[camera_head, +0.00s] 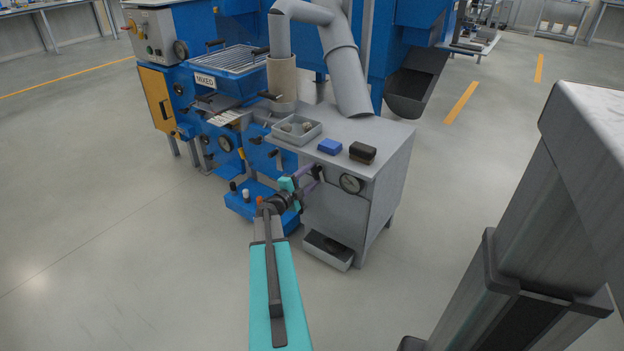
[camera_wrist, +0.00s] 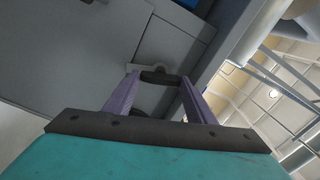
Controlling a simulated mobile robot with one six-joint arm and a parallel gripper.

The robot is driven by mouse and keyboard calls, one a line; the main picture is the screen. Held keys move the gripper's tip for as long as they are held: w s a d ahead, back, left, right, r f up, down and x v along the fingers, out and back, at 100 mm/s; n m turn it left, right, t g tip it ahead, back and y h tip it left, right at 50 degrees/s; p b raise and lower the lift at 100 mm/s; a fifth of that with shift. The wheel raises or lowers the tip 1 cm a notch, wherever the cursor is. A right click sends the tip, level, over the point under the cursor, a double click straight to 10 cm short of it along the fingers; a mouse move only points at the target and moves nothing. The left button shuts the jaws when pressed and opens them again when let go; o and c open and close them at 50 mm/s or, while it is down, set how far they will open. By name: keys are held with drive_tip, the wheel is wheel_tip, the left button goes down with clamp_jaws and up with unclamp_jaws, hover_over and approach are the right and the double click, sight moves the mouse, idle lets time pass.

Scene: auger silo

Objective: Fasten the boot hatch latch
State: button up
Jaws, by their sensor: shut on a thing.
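My gripper (camera_head: 313,172) is at the front left of the grey cabinet (camera_head: 385,190), just below its top edge. In the wrist view its two purple fingers (camera_wrist: 160,84) close on a short dark handle (camera_wrist: 160,77), which looks like the latch handle. Behind it is a rounded grey plate on a grey panel (camera_wrist: 95,45) with a visible seam. In the head view the handle is a small dark spot, largely hidden by the fingers. I cannot tell from these views whether the latch is engaged.
A round gauge (camera_head: 351,184) sits right of my gripper on the cabinet front. A grey tray (camera_head: 311,136), a blue block (camera_head: 330,146) and a dark block (camera_head: 362,152) lie on top. A grey bin (camera_head: 328,251) juts out low in front. Blue machinery (camera_head: 236,110) stands left.

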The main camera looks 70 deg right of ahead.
drive_tip(key=m+b, duration=0.1)
drive_tip(key=m, duration=0.2)
drive_tip(key=shift+s+a+f+m+b, duration=0.1)
drive_tip(key=shift+s+f+m+b, duration=0.05)
drive_tip(key=shift+s+m+b, duration=0.2)
idle(0.3)
drive_tip(key=o, duration=1)
drive_tip(key=shift+w, duration=0.1)
drive_tip(key=shift+o, duration=0.2)
drive_tip(key=shift+w, duration=0.1)
drive_tip(key=shift+w+a, duration=0.1)
drive_tip(key=shift+w+a, duration=0.1)
drive_tip(key=shift+a, duration=0.05)
drive_tip(key=v, duration=0.7)
drive_tip(key=shift+a, duration=0.15)
